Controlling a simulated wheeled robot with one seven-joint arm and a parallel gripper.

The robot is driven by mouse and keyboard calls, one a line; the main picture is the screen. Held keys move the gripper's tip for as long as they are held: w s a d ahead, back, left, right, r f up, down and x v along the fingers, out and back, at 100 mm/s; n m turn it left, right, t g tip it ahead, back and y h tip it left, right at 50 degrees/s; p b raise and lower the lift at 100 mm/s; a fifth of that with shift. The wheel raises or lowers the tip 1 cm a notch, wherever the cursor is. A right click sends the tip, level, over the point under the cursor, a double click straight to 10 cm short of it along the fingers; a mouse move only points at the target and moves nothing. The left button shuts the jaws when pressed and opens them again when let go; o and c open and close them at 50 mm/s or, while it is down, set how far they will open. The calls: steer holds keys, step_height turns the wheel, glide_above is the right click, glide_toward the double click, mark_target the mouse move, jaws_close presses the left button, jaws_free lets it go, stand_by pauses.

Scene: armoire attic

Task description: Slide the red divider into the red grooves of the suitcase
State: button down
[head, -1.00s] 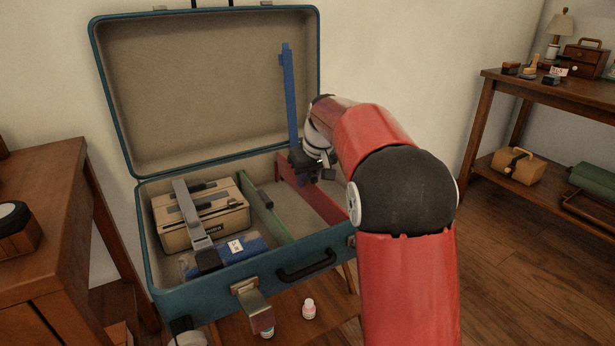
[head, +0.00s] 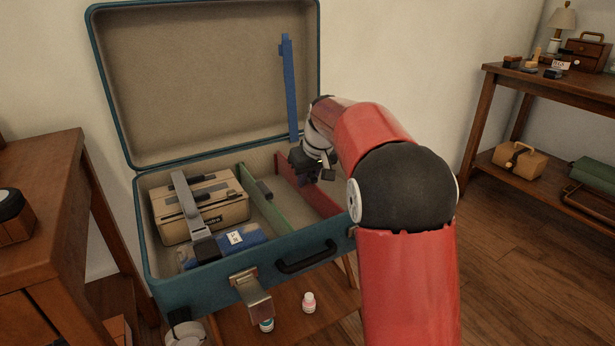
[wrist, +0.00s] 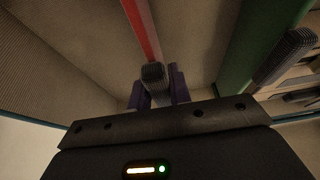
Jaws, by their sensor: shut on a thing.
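The red divider (head: 322,200) stands on edge inside the open teal suitcase (head: 205,282), in its right part. In the wrist view the divider (wrist: 142,28) shows as a thin red strip running away from my gripper. My gripper (head: 320,172) reaches into the suitcase from the right and is shut on the divider's grey ribbed grip (wrist: 153,74), between its two purple fingers. The red grooves cannot be made out, so I cannot tell how the divider's ends sit in them.
A green divider (head: 262,205) stands left of the red one. Left of it lie a tan case (head: 175,228) and a blue item (head: 255,236). A blue bar (head: 290,90) stands upright near the lid. Wooden tables (head: 65,170) flank the suitcase.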

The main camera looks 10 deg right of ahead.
steer(key=shift+f, duration=0.25)
steer(key=c, duration=1.2)
jaws_free()
steer(key=shift+p+v, duration=0.65)
steer(key=shift+v, duration=3.3)
steer(key=s+r+m+p, duration=0.1)
steer(key=s+r+p, duration=0.3)
steer(key=s, duration=0.6)
steer(key=s+f+m+t+h+p, duration=0.1)
steer(key=s+f+m+p, duration=0.1)
steer(key=s, duration=2.3)
steer(key=shift+a+f+m+p, duration=0.3)
steer(key=shift+a+f+p, duration=0.1)
steer(key=shift+p, duration=0.15)
